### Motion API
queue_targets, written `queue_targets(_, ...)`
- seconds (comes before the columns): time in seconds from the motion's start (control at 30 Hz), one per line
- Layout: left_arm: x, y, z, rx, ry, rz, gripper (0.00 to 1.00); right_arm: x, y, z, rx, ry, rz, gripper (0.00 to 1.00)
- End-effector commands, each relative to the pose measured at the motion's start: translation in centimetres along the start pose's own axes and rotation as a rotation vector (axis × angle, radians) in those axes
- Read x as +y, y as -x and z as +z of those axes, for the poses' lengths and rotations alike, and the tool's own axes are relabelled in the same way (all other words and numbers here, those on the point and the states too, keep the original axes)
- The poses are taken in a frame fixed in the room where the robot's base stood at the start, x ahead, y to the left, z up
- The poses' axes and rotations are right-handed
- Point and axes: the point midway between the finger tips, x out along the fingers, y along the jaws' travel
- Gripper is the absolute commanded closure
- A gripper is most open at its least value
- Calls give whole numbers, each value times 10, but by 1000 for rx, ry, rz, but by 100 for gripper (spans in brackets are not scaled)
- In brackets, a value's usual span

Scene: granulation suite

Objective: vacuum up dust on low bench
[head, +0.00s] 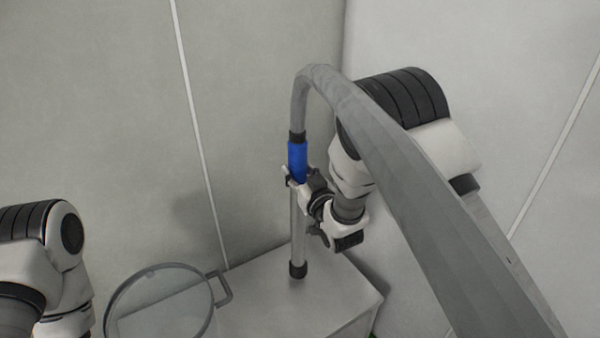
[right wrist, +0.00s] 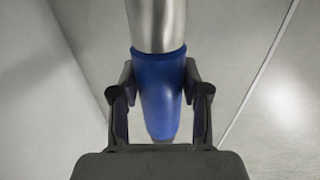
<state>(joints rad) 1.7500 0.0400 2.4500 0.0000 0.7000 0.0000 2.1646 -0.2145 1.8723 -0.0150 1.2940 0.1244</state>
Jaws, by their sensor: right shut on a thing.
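The vacuum wand is a metal tube (head: 297,225) with a blue grip (head: 297,160) and a black end. A thick grey hose (head: 400,180) runs from its top towards the lower right. My right gripper (head: 297,177) is shut on the blue grip, and the wand hangs upright. In the right wrist view the blue grip (right wrist: 158,95) sits between the two fingers. The wand's black end (head: 298,270) is at or just above the top of the low bench (head: 265,310); I cannot tell if they touch. No dust can be made out. My left gripper is out of view.
A round sieve-like item with a rim and handle (head: 223,289) is at the bench's left, partly cut off. Pale walls (head: 260,60) meet in a corner close behind the bench. The grey hose crosses in front of my right arm.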

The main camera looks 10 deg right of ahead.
Motion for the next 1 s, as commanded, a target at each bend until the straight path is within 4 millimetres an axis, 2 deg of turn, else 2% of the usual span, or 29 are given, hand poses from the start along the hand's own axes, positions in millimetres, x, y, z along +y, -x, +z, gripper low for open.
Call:
queue_targets(0.2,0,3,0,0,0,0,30,-13,2,-2,3,1,-1,89)
queue_targets(0.5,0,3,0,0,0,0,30,-13,4,-1,2,0,0,89)
queue_targets(1.0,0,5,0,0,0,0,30,-6,49,-1,1,1,-1,89)
